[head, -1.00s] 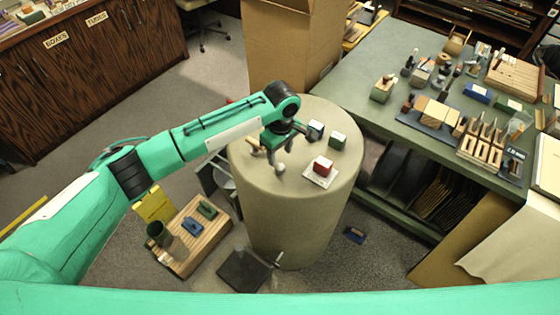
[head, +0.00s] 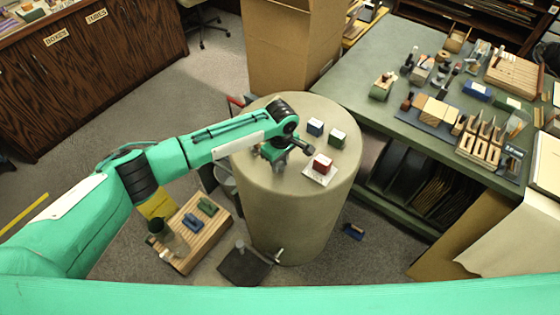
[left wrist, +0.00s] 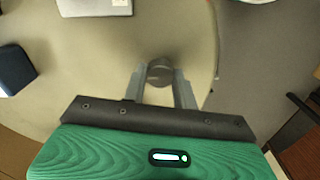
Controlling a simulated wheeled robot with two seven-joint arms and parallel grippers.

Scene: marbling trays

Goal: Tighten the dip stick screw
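The dip stick screw appears as a small round grey knob (left wrist: 160,70) on the pale drum top in the left wrist view. My left gripper (left wrist: 160,82) points down at it, with one finger on each side. The fingers are close together and seem to touch the knob's sides. In the head view my left gripper (head: 277,162) is low over the left part of the drum top (head: 262,182), and the knob is mostly hidden there. My right gripper is not in view.
A workbench (head: 372,75) with tools is at right. A cardboard box (head: 285,50) stands behind. A wooden tray (head: 215,228) lies lower left.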

